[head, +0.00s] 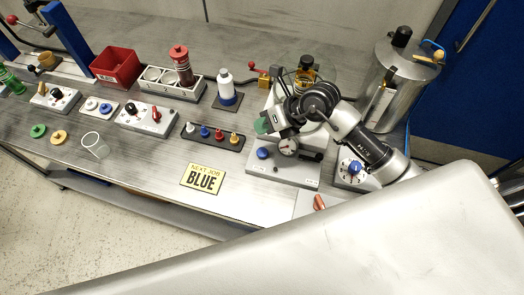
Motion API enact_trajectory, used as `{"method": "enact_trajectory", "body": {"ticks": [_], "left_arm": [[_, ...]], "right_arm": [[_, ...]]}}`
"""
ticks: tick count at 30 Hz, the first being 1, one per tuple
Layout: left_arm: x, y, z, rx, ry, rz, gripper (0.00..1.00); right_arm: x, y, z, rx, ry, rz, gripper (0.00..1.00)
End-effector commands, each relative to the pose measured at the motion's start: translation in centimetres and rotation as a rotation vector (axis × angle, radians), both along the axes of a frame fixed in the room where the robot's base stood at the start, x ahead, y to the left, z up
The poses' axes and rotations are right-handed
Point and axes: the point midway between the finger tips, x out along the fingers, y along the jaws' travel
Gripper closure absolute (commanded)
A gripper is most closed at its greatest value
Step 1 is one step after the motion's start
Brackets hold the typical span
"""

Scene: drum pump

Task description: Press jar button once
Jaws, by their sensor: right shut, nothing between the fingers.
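A grey base box (258,169) stands on the bench at centre right. It carries a round blue button (263,153) on its front left and a dial gauge (288,146) beside it. A clear jar, mostly hidden behind my right arm, appears to stand on this base. My right gripper (272,122) is shut and empty. It is over the back left of the base, above and behind the blue button in the picture, and looks apart from it. My left gripper is not in view.
A steel tank (393,84) stands at back right. A white box with a blue knob (355,168) is right of the base. A yellow "BLUE" card (203,179), a peg rack (213,137) and a bottle (226,88) are to the left. The bench front is mostly clear.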

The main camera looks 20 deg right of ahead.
Motion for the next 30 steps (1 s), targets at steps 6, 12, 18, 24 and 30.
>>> {"method": "enact_trajectory", "body": {"ticks": [6, 12, 18, 24, 30], "left_arm": [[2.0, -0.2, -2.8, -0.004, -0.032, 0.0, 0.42], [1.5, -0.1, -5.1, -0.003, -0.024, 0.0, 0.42], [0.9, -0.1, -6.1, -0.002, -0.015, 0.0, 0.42], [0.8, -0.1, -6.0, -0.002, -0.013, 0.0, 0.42], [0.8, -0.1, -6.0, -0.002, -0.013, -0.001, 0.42]], "right_arm": [[0.0, 0.0, -3.4, 0.002, 0.002, -0.002, 1.0], [0.0, 0.0, -6.3, 0.0, 0.002, -0.001, 1.0], [0.0, 0.0, -7.6, 0.001, 0.001, 0.0, 1.0], [0.0, 0.0, -7.6, 0.001, 0.0, 0.001, 1.0], [0.0, 0.0, -7.6, 0.0, 0.0, 0.0, 1.0]]}}
